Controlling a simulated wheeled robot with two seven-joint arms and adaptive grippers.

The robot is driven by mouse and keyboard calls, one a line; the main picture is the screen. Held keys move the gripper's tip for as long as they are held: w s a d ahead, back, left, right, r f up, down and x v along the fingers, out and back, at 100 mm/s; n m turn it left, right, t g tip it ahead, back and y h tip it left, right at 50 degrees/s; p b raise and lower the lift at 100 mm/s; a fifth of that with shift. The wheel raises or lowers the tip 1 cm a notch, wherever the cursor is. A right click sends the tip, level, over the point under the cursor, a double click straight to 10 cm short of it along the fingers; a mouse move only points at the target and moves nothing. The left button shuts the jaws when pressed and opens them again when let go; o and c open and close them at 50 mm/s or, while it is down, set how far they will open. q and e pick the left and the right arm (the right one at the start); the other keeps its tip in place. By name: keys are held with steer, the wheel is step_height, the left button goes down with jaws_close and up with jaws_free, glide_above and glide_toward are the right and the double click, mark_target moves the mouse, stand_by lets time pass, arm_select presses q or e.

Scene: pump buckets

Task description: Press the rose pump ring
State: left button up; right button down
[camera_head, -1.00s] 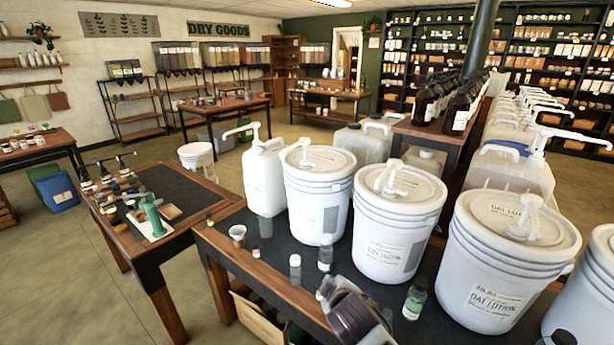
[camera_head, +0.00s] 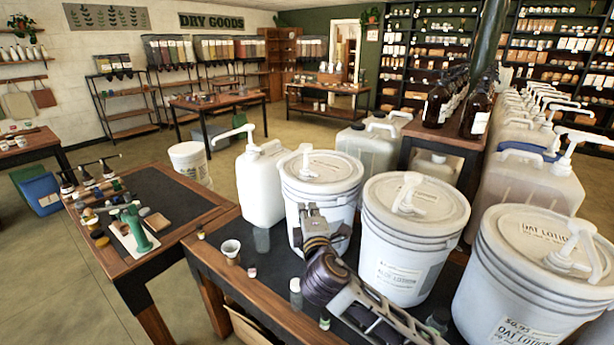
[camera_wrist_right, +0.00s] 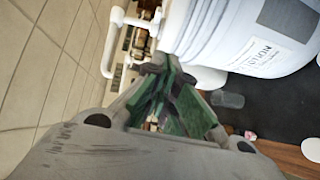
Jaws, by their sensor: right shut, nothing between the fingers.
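Several white lidded pump buckets stand in a row on the black-topped table. The left bucket (camera_head: 340,199) has a white pump (camera_head: 308,163) on its lid. The middle bucket (camera_head: 400,250) also has a white pump (camera_head: 407,192), and the right bucket (camera_head: 500,275) reads "oat lotion". No legible label in view says rose, and I cannot make out a distinct ring. My right gripper (camera_head: 309,212) is shut and empty, in front of the left bucket and below its lid. Its arm hides part of that bucket. The wrist view shows its fingers (camera_wrist_right: 163,82) near a bucket wall (camera_wrist_right: 225,35). My left gripper is out of view.
A white jug (camera_head: 262,190) with a pump stands left of the buckets. Small bottles (camera_head: 295,290) and a cup (camera_head: 231,250) are near the table's front. A side table (camera_head: 185,205) holds small items and a green tool. Clear jugs stand behind.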

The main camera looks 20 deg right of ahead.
mark_target(311, 187)
steer(key=shift+n, duration=0.3)
steer(key=w, duration=0.3)
steer(key=w+p, duration=0.1)
steer(key=w, duration=0.2)
steer(key=w+d+r, duration=0.1)
steer(key=w, duration=0.3)
steer(key=shift+r, duration=0.1)
steer(key=w+d+p, duration=0.1)
steer(key=w+d, duration=0.1)
steer(key=shift+w+d, duration=0.1)
steer(key=shift+w, duration=0.25)
steer(key=shift+w+d, duration=0.35)
steer(key=shift+d, duration=0.15)
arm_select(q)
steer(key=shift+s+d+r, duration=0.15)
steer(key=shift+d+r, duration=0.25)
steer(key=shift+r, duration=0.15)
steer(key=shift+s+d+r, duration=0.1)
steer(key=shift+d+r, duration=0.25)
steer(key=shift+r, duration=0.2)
arm_select(e)
steer(key=shift+t, duration=0.3)
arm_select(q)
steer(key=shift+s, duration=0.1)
arm_select(e)
steer(key=shift+d, duration=0.2)
